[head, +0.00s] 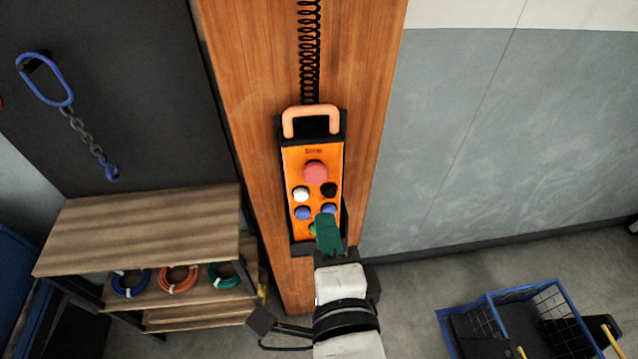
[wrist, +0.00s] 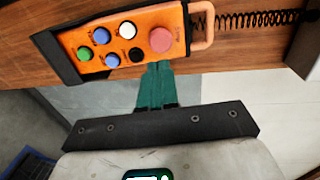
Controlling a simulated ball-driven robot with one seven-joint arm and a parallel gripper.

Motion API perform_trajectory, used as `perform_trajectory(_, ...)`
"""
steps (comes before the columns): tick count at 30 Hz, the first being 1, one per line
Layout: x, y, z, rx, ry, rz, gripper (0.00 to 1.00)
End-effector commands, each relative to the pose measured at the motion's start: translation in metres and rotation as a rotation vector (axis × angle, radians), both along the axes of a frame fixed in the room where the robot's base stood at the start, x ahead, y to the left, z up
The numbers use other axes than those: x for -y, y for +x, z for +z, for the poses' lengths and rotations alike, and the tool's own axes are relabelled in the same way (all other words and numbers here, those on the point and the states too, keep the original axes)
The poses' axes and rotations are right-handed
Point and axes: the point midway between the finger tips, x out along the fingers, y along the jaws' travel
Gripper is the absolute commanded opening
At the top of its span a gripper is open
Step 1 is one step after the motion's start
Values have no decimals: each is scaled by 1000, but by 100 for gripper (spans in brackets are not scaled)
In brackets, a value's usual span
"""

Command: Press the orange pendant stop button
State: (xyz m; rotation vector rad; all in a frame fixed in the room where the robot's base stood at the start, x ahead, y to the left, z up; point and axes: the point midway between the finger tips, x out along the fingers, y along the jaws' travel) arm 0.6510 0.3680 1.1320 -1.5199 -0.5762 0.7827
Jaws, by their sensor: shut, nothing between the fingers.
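The orange pendant (head: 297,165) hangs upright on a wooden post, in a dark holder. Its red stop button (head: 315,172) is the large one near the top, under the printed word "Stop". It also shows in the wrist view (wrist: 163,40). My gripper (head: 326,218) has green fingers, shut and empty. In the head view they overlap the pendant's lower right, below the stop button, hiding part of the lower buttons. In the wrist view the fingertips (wrist: 158,66) show near the pendant's edge, between the black button and the stop button. I cannot tell whether they touch the pendant.
Smaller white (head: 301,194), black (head: 329,190), blue and green buttons sit below the stop button. A coiled cord (head: 309,50) runs up from the pendant's handle. A wooden shelf (head: 150,225) with coiled ropes stands left. A blue wire cart (head: 520,315) stands lower right.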

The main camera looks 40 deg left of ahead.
Motion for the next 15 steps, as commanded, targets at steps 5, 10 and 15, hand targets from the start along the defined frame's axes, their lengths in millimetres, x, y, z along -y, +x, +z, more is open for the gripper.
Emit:
perform_trajectory(5,-27,23,-2,1,-2,0,0)
perform_trajectory(10,-47,40,-6,1,-1,0,0)
perform_trajectory(15,-58,50,-9,1,-1,0,0)
